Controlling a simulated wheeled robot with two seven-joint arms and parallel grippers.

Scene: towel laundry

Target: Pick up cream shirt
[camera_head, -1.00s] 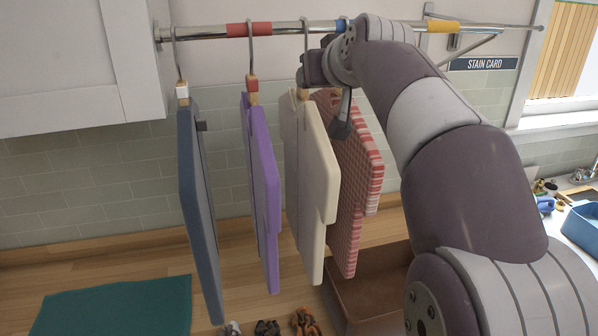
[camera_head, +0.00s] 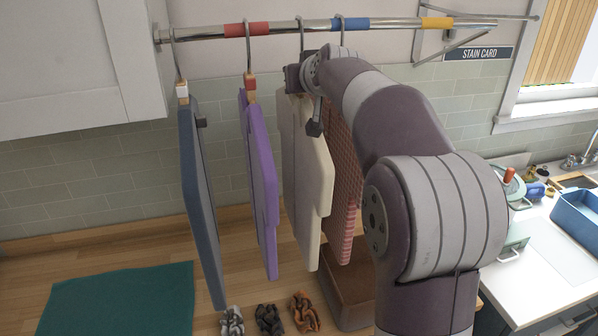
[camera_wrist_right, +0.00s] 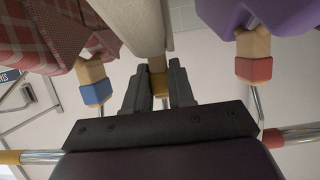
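The cream shirt (camera_head: 306,175) hangs on a hanger from the rail, between the purple shirt (camera_head: 259,180) and the red checked shirt (camera_head: 343,185). My right gripper (camera_head: 293,80) is at the top of the cream shirt, at its hanger neck. In the right wrist view its two dark fingers (camera_wrist_right: 157,82) stand on either side of the cream shirt's wooden hanger neck, which has a yellow tag (camera_wrist_right: 159,84). The gap to the neck is small, and I cannot tell whether they press on it. My left gripper is not in view.
A blue-grey shirt (camera_head: 198,200) hangs at the left. The rail (camera_head: 290,27) carries coloured bands. Below are a teal cloth (camera_head: 120,302), several knotted items (camera_head: 268,320) and a brown box (camera_head: 350,290). A blue basin (camera_head: 580,215) stands at the right.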

